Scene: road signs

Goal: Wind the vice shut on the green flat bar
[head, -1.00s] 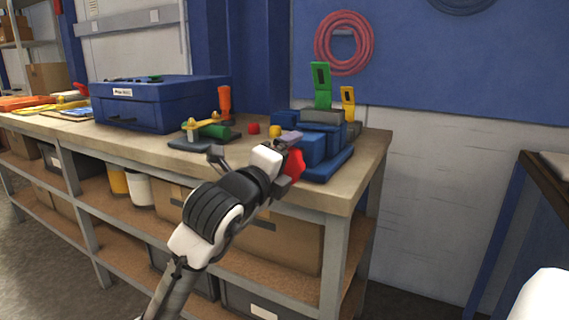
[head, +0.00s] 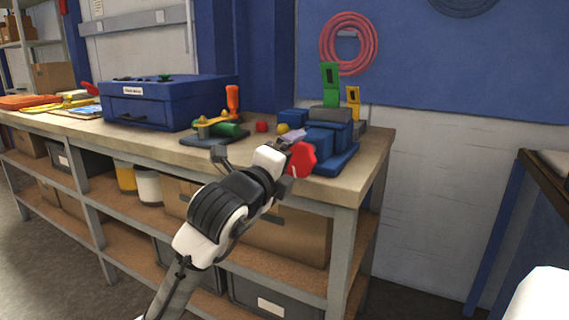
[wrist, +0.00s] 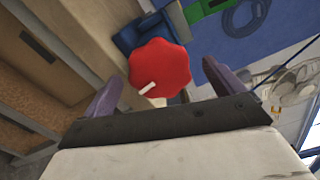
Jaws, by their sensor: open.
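The blue vice (head: 322,142) sits at the right end of the bench. Its red lobed handwheel (head: 301,160) faces me and fills the middle of the wrist view (wrist: 160,68), with a white mark on its lower left. The green flat bar (head: 331,84) stands upright at the vice, with a dark slot near its top; part of it shows at the top of the wrist view (wrist: 203,8). My gripper (head: 289,158) is open at the handwheel. In the wrist view its purple fingers (wrist: 163,84) lie on either side of the wheel; contact cannot be told.
A yellow upright piece (head: 352,96) stands behind the vice. The bench edge (head: 345,190) runs just below the vice.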

